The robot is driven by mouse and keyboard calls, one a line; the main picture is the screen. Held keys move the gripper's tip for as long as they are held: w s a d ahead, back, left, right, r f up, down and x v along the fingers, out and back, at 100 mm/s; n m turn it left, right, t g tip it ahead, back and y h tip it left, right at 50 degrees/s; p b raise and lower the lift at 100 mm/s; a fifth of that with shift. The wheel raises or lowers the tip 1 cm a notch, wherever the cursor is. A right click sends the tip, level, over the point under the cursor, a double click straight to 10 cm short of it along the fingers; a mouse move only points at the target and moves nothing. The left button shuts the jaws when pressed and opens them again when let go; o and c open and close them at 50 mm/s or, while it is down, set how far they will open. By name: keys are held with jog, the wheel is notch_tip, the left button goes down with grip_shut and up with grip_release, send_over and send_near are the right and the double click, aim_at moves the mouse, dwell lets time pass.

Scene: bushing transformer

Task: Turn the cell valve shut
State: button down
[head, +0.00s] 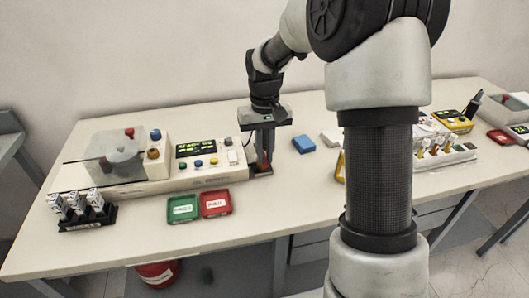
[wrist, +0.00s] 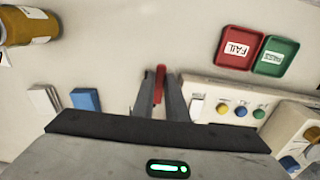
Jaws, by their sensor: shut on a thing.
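My gripper (head: 265,150) points down at the right end of the long cream test instrument (head: 205,183). Its two fingers are closed around a red lever handle, which I take to be the cell valve's. In the wrist view the red handle (wrist: 160,80) sits between the fingertips of my gripper (wrist: 158,88) and sticks out past them. The valve's body is mostly hidden by my fingers; a dark foot (head: 262,172) shows below them. How far the handle is turned I cannot tell.
A clear-covered cell (head: 115,160) is at the instrument's left. Green (head: 182,209) and red (head: 216,203) trays lie in front. A blue block (head: 304,144) and a white block (head: 330,137) lie to the right. A rack of vials (head: 87,215) stands front left.

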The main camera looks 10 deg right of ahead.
jog(key=d+n+p, duration=0.1)
jog(key=n, duration=0.2)
jog(key=w+d+n+p, duration=0.1)
jog(key=n+p, duration=0.1)
jog(key=n, duration=0.1)
jog(key=n+p, duration=0.2)
jog(key=n, duration=0.2)
jog(key=shift+w+d+r, duration=0.15)
jog(key=shift+w+d, duration=0.1)
jog(key=shift+d, duration=0.15)
jog(key=shift+w+d+n+p, duration=0.1)
jog(key=shift+w+n+p, duration=0.4)
jog(key=shift+n, duration=0.75)
jog(key=shift+w+d+n+p, duration=0.2)
jog(key=shift+n+p, duration=0.55)
jog(key=shift+n, duration=0.55)
jog(key=shift+w+d+n+p, duration=0.1)
jog(key=shift+w+n+p, duration=0.45)
jog(key=shift+n, duration=0.7)
jog(key=shift+s, duration=0.1)
jog(key=c, duration=1.8)
grip_release()
jog(key=shift+o, duration=0.2)
notch_tip(320, 180, up, 17)
